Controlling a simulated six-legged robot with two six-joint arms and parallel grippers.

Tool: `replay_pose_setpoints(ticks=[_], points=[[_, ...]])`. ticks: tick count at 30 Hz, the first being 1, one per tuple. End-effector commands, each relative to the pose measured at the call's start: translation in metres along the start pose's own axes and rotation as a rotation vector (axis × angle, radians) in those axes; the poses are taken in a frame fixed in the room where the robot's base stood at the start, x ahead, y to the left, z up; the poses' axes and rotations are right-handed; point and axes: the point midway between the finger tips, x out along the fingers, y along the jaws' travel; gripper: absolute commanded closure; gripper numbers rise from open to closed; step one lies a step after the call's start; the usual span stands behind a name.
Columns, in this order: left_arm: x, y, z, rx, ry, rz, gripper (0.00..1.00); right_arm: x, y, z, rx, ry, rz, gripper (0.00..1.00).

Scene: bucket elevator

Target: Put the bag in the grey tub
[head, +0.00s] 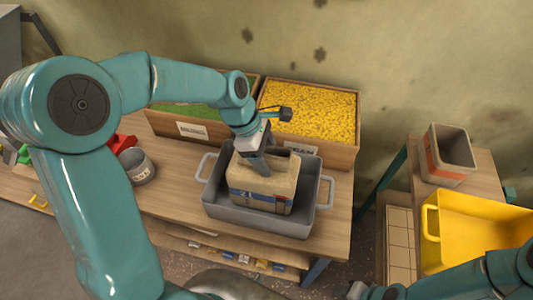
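The bag (268,186) is tan with a dark blue band and a small red mark low on its side. It sits inside the grey tub (265,222), which has a handle at each end and stands on the wooden bench. My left gripper (257,165) reaches down to the top of the bag beside its dark handle. Its fingers overlap the bag's top, and I cannot tell whether they are closed on it. My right arm comes in at the bottom right; its gripper end (358,290) is only partly in view at the bottom edge.
Wooden boxes of yellow (310,110) and green (190,112) material stand behind the tub. A small grey pot (140,168) and red items (120,143) are to the left. A yellow tub (475,228) and grey-orange bucket (448,155) stand on the right. A gap separates the benches.

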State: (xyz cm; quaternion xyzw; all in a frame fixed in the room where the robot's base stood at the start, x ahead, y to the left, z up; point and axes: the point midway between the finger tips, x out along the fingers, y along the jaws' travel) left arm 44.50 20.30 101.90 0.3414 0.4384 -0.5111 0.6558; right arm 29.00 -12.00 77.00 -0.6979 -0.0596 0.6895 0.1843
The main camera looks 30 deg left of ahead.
Motion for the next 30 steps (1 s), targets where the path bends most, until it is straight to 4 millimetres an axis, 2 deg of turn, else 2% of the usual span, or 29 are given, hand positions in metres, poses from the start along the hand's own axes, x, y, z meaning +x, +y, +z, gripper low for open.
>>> replay_pose_setpoints(ticks=[8, 11, 21, 25, 30], points=[[-0.005, 0.000, 0.001, 0.000, 0.000, 0.002, 0.34, -0.001, -0.001, 0.000, 0.000, 0.000, 0.000, 0.57], [-0.019, 0.001, 0.001, 0.000, -0.001, 0.004, 0.34, 0.000, 0.000, 0.000, 0.000, 0.000, 0.000, 0.57], [-0.095, 0.001, 0.001, 0.000, -0.001, 0.005, 0.34, 0.001, 0.000, 0.000, 0.000, 0.000, 0.000, 0.57], [-0.114, 0.001, 0.001, 0.000, 0.000, 0.002, 0.34, 0.001, 0.000, 0.000, 0.000, 0.000, 0.000, 0.57], [-0.122, 0.000, 0.001, 0.000, 0.000, 0.000, 0.34, 0.001, 0.000, 0.000, 0.000, 0.000, 0.000, 0.57]])
